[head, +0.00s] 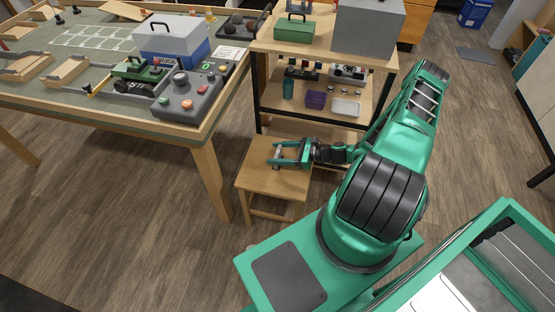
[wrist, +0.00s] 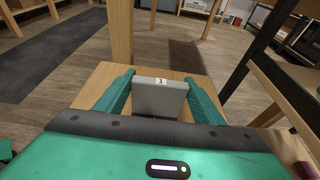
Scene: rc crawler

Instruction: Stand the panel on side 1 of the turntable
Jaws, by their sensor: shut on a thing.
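A flat grey panel (wrist: 160,98) with a white label reading 1 at its top edge shows in the wrist view. My gripper (wrist: 158,92) is shut on it, with one green finger at each side. In the head view my gripper (head: 277,153) is low over the wooden stool (head: 255,180), pointing left. The stool top also shows beneath the panel in the wrist view (wrist: 103,78). Whether the panel touches the stool top, I cannot tell. I cannot pick out a turntable with certainty in either view.
A large table (head: 75,103) stands at the left, with a green crawler (head: 137,77), a grey control box with knobs (head: 187,95) and a blue-and-grey case (head: 170,42). A shelf unit (head: 315,103) stands behind the stool, close to my arm.

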